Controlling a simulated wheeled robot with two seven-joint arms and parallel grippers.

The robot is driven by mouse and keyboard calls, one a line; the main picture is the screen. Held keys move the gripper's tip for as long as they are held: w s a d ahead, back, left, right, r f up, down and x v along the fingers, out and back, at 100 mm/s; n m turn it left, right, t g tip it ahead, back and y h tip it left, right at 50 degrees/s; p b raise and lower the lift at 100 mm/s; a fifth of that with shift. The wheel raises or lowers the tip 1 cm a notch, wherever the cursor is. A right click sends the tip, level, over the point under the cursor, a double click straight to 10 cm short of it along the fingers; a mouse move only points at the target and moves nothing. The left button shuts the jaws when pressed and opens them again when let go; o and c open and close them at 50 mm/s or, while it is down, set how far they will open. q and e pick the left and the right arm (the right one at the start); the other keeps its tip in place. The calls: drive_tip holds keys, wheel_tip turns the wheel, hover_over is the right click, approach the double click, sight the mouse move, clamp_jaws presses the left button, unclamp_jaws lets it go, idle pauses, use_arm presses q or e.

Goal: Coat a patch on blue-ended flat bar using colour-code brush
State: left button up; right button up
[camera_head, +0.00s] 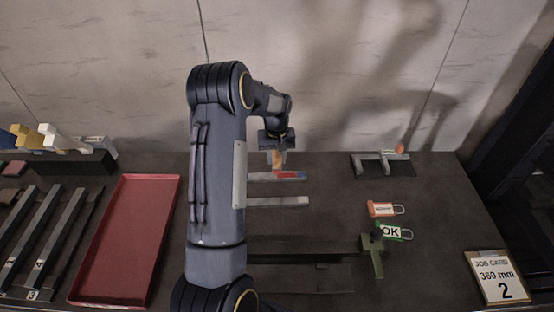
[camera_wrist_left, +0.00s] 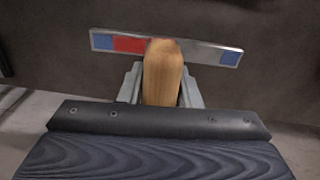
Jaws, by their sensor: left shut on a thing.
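The flat bar (camera_head: 261,177) lies on the dark bench beyond my left arm. In the left wrist view the bar (camera_wrist_left: 202,52) shows a blue patch at each end and a red patch (camera_wrist_left: 129,44) near its left end. My left gripper (camera_head: 277,149) is shut on the brush, whose orange-brown wooden handle (camera_wrist_left: 163,74) stands between the fingers. The handle overlaps the bar beside the red patch in the wrist view. The brush's bristles are hidden, so I cannot tell whether they touch the bar. My right gripper is out of view.
A plain grey bar (camera_head: 280,201) lies nearer. A red tray (camera_head: 117,240) and dark racks are at left. On the right are an olive fixture (camera_head: 373,255), an orange tag (camera_head: 381,209), a green OK tag (camera_head: 390,232), a holder (camera_head: 383,165) and a job card (camera_head: 498,278).

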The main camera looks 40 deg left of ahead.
sight(276, 151)
use_arm(q)
wheel_tip(276, 151, up, 2)
drive_tip(key=shift+a+p, duration=0.1)
drive_tip(key=shift+p, duration=0.3)
drive_tip(key=shift+r+p, duration=0.5)
drive_tip(key=shift+r, duration=0.5)
drive_tip(key=shift+s+f, duration=0.1)
